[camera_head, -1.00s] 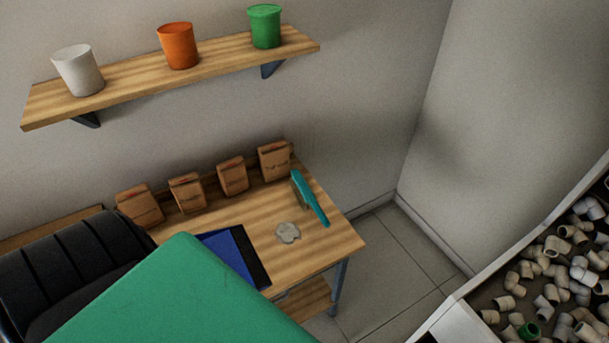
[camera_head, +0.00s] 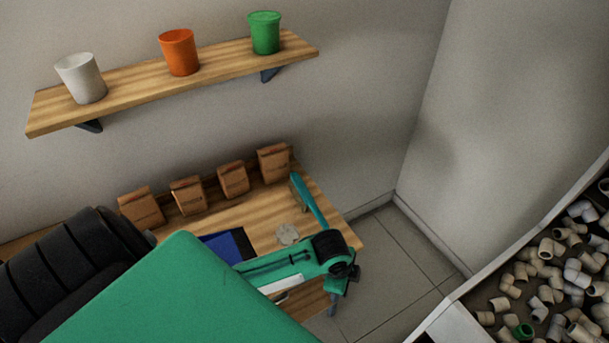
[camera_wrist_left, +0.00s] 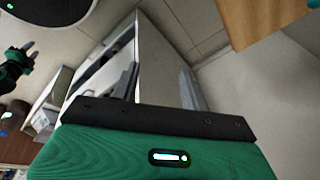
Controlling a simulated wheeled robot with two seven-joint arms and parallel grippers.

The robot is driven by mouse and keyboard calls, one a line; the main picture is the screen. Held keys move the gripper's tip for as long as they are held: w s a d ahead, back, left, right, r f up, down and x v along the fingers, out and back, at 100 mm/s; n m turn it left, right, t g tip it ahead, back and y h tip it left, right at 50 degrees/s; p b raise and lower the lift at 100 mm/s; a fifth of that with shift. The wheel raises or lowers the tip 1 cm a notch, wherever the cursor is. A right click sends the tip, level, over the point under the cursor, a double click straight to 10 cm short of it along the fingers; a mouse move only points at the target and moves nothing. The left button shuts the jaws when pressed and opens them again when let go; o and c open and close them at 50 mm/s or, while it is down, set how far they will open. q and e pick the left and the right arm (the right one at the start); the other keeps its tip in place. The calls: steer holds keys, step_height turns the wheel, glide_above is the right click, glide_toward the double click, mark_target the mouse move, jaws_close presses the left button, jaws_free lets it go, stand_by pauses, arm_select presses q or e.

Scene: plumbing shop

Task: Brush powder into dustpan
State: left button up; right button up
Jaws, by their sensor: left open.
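The teal brush (camera_head: 309,199) lies near the right end of the wooden bench (camera_head: 262,214), its bristle side toward the paper bags. A pale grey patch of powder (camera_head: 287,235) lies on the bench left of it. The blue dustpan (camera_head: 222,246) with a dark edge lies further left, partly hidden by my green body and arm. One green and black arm of mine now reaches over the bench's front edge, below the powder. In the left wrist view my left gripper (camera_wrist_left: 159,72) has its two grey fingers apart with nothing between them. My other gripper (camera_wrist_left: 20,54) is small at the left edge there.
Several brown paper bags (camera_head: 233,179) stand along the back of the bench. A wall shelf (camera_head: 130,88) above holds white, orange and green cups. At right is a bin of pipe elbows (camera_head: 560,275). Floor (camera_head: 395,250) lies open between bench and bin.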

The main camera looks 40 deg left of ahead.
arm_select(q)
steer(key=w+r+m, duration=0.2)
steer(key=m+g+y, duration=0.2)
steer(key=m+y, duration=0.1)
steer(key=m, duration=0.4)
glide_toward(320, 215)
steer(key=shift+s, duration=0.1)
steer(key=shift+f, duration=0.2)
steer(key=f+b, duration=0.1)
steer(key=b, duration=0.1)
steer(key=f+b, duration=0.4)
steer(key=shift+w+a+f, duration=0.2)
steer(key=shift+a+f, duration=0.15)
steer(key=shift+f, duration=0.3)
steer(key=shift+w+a+f+b, duration=0.15)
steer(key=shift+f+b, duration=0.15)
steer(key=shift+f, duration=0.85)
